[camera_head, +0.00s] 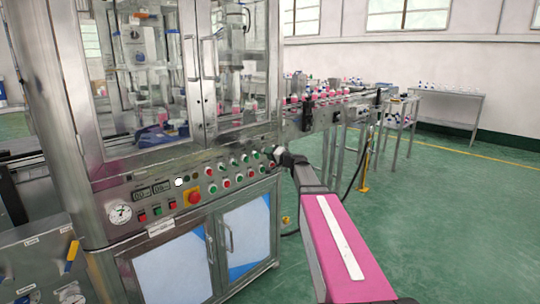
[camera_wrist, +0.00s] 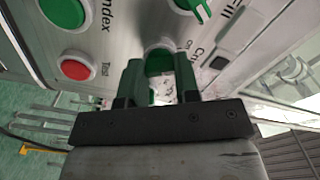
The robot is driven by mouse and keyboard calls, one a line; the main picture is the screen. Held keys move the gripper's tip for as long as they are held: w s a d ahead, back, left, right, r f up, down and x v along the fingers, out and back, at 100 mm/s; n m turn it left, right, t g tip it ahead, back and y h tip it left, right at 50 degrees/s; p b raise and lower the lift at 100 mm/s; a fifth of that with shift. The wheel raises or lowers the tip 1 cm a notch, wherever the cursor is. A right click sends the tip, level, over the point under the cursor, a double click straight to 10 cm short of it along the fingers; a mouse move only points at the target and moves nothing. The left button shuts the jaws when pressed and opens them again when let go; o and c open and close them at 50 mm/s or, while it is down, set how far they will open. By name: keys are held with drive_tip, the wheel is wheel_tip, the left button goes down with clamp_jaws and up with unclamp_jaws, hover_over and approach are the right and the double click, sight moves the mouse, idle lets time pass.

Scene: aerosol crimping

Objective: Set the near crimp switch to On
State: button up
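My gripper (camera_head: 281,154) is at the right end of the machine's control panel (camera_head: 160,212) in the head view. In the wrist view, its two green fingers (camera_wrist: 159,68) stand apart, pointing at the panel. A round green switch (camera_wrist: 159,62) shows between and just beyond them; whether they touch it is unclear. The switch's setting cannot be made out. Another green switch (camera_wrist: 190,5) sits above, near the label "Fill".
A red button (camera_wrist: 75,69) marked "Test" and a green button (camera_wrist: 63,10) are left of the fingers. Glass doors (camera_head: 225,60) stand above the panel; a conveyor with pink bottles (camera_head: 310,97) runs behind my arm.

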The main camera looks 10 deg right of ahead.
drive_tip(key=shift+m, duration=0.3)
drive_tip(key=m, duration=1.1)
drive_tip(key=shift+m, duration=0.3)
idle(0.5)
drive_tip(key=o, duration=0.9)
drive_tip(key=v, duration=1.1)
drive_tip(key=shift+a+f, duration=0.1)
